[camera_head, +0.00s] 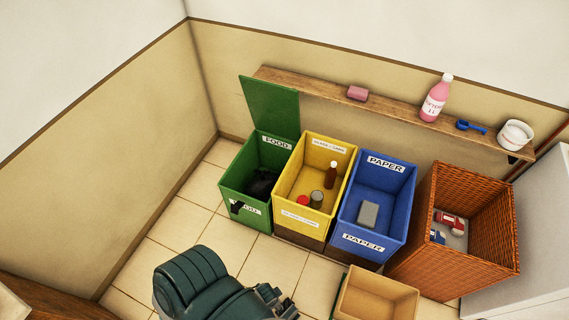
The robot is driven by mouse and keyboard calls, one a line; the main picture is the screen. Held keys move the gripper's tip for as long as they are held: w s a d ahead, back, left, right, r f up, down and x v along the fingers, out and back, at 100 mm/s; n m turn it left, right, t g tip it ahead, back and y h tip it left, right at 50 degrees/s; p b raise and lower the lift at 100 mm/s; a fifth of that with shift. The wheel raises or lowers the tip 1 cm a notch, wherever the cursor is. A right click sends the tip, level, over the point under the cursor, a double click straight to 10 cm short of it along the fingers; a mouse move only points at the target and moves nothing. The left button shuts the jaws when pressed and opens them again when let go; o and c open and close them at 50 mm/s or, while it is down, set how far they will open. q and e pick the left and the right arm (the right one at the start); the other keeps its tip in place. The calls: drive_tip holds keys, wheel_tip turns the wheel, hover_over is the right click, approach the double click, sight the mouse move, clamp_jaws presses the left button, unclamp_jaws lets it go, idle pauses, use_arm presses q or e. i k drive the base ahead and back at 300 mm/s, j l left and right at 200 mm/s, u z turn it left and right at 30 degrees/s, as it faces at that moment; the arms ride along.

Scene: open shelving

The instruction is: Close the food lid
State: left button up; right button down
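The food bin is the green box (231,181) labelled FOOD, at the left end of the row of bins. Its flat green lid (271,106) is open and stands upright at the bin's back edge, near the wall. A black bag-like thing (262,185) lies inside the bin. A small black shape (237,207) shows at its front wall; I cannot tell what it is. I see neither of my grippers in this view.
A yellow bin (286,164) and a blue PAPER bin (402,187) stand right of the food bin, then a wicker basket (497,208). A wooden shelf (395,112) holds a pink bottle (435,100). A cardboard box (378,298) is in front. Tiled floor (185,228) is clear at left.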

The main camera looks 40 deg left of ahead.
sight(274, 108)
drive_tip(key=j+u, duration=0.15)
drive_tip(key=u, duration=1.5)
